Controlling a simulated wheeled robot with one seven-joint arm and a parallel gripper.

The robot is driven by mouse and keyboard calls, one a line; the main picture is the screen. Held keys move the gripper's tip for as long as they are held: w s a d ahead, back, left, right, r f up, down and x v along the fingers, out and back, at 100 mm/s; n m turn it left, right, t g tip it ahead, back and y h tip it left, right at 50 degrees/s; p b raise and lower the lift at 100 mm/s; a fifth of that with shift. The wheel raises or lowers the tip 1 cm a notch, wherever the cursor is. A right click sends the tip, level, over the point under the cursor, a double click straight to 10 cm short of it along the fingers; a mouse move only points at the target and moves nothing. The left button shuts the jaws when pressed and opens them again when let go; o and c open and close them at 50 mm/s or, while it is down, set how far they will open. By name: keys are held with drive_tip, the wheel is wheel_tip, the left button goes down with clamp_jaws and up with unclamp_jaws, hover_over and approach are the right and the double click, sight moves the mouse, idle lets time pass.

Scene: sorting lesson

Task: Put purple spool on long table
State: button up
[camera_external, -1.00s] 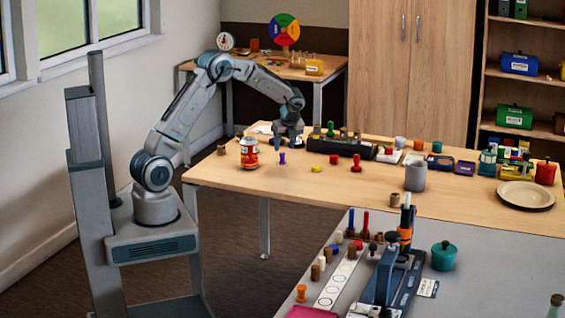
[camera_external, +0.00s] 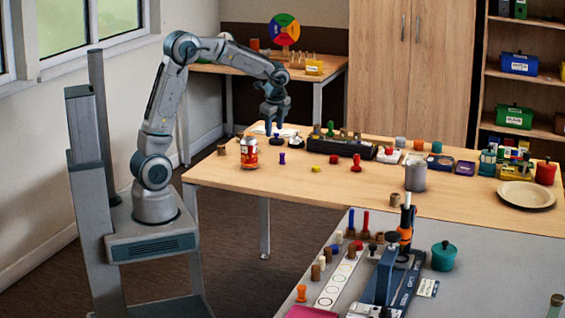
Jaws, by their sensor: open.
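The small purple spool (camera_external: 282,158) stands upright on the wooden long table (camera_external: 230,180), near its left end, just right of a red-labelled can. My gripper (camera_external: 274,130) is open and hangs above the table's back left part, higher than the spool and behind it. It appears to hold nothing. A small dark knobbed piece (camera_external: 276,141) sits just below the fingers; whether they touch it is too small to tell.
The can (camera_external: 249,152) stands left of the spool. A black rack (camera_external: 340,146) with several pieces stands to the right. A yellow piece (camera_external: 314,170) and red pieces (camera_external: 356,163) lie nearby. The table's front left area is clear.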

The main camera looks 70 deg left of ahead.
drive_tip(key=s+d+n+h, duration=0.1)
drive_tip(key=s+d+n, duration=0.3)
drive_tip(key=s, duration=0.3)
drive_tip(key=s+d+n+h, duration=0.1)
drive_tip(key=s+d+n, duration=0.3)
drive_tip(key=s, duration=0.4)
drive_tip(key=s+d+n+t+h, duration=0.1)
drive_tip(key=s+d+n, duration=0.3)
drive_tip(key=s, duration=0.3)
drive_tip(key=shift+s+f+n, duration=0.25)
drive_tip(key=shift+s+n, duration=0.05)
drive_tip(key=shift+s, duration=0.1)
wheel_tip(320, 180, up, 9)
drive_tip(key=t+p, duration=0.1)
drive_tip(key=p, duration=0.7)
drive_tip(key=shift+d, duration=0.2)
drive_tip(key=shift+w, duration=0.1)
